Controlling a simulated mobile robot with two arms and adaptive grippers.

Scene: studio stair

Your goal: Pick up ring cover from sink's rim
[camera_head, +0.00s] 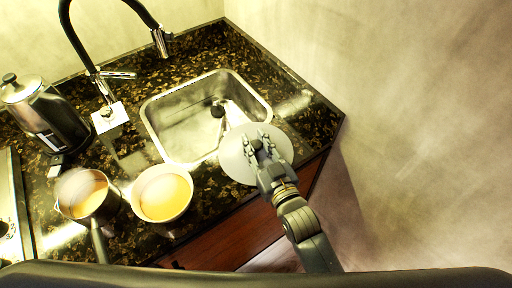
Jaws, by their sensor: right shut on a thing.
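The ring cover is a pale, round, flat disc (234,164) at the front right corner of the steel sink (155,132), overlapping its rim from this view. My right gripper (259,142) comes in from the lower right and is shut on the ring cover. Its fingers and wrist hide the middle of the disc. I cannot tell whether the disc still touches the rim. My left gripper is not in view.
A white bowl (163,193) and a saucepan (88,195) with orange contents stand left of the disc. A kettle (45,115) and a black faucet (80,45) are farther left. The counter's front edge (262,222) runs below my right gripper.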

